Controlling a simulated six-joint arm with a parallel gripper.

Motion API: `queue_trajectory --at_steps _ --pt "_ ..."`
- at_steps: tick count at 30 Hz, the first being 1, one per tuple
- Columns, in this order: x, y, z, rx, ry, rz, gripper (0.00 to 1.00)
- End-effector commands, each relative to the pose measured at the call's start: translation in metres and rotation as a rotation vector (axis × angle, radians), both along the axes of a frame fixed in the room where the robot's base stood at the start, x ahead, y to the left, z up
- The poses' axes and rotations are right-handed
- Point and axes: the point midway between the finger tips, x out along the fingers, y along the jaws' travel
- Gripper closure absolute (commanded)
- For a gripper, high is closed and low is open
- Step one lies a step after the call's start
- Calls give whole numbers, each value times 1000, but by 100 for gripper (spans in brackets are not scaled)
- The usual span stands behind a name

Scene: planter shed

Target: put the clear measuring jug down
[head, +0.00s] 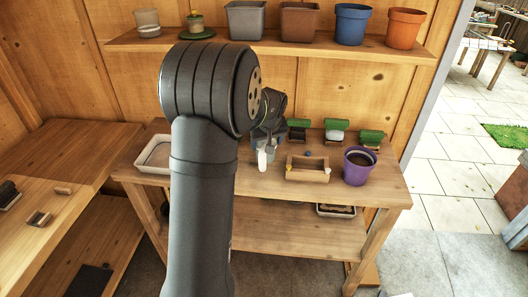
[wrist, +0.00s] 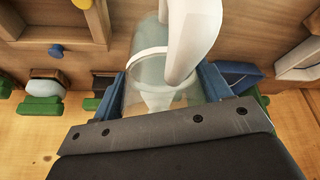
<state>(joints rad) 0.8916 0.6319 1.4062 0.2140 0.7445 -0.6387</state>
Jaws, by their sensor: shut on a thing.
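The clear measuring jug (wrist: 142,72) is see-through, with a pale rim band and a thick white handle (wrist: 185,40). My gripper (wrist: 163,90) is shut on it, with a blue finger on either side. In the head view my gripper (head: 267,142) is over the middle of the wooden workbench (head: 222,180), partly hidden by my arm. The white handle (head: 262,160) shows just below it; the rest of the jug is hard to make out there. I cannot tell whether the jug's base touches the bench.
A small wooden box (head: 307,174) and a purple pot (head: 358,167) stand right of the jug. A pale tray (head: 154,154) is at the bench's left end. Several green-topped items (head: 337,129) line the back. Pots stand on the shelf (head: 330,47) above. Bare bench shows near the front edge.

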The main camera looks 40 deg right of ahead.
Motion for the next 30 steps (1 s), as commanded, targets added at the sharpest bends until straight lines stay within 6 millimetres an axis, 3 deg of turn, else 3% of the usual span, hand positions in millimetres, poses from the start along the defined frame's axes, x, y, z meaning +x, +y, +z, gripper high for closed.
queue_trajectory --at_steps 8,15,27,28,30 --pt "12 3 -13 1 0 -2 62" --pt "11 3 -44 -1 0 -1 62" --pt "11 2 -50 -1 -1 -2 62" --pt "11 3 -50 0 0 -2 26" --pt "11 3 -50 0 0 -2 12"
